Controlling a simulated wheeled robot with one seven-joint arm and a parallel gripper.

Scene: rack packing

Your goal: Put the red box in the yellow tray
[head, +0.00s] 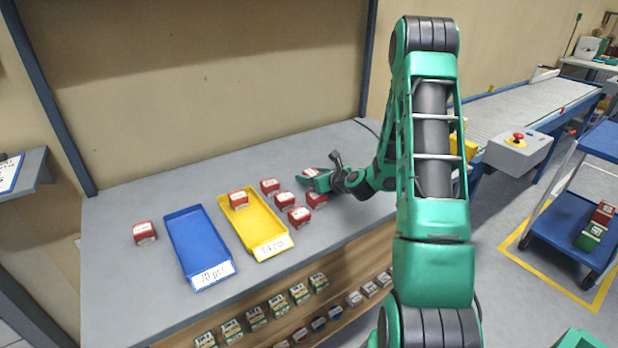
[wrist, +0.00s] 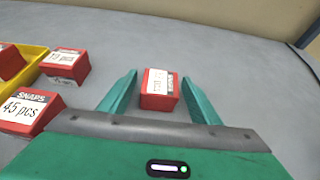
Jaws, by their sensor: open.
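My gripper (head: 317,180) is open over the right part of the grey table, and its fingers show in the wrist view (wrist: 158,80). A red box with a white label (wrist: 160,92) sits between the two fingers, with gaps showing on both sides; its top shows in the head view (head: 310,172). The yellow tray (head: 262,226) lies left of my gripper and has one red box (head: 238,200) in its far end. Several more red boxes stand between tray and gripper, including one near the tray (head: 270,187) and one below my gripper (head: 317,200).
A blue tray (head: 197,247) lies empty left of the yellow one, with a lone red box (head: 144,232) beyond it. In the wrist view, red boxes (wrist: 65,66) and (wrist: 30,111) stand left of my fingers. A shelf under the tabletop holds several small boxes (head: 277,306).

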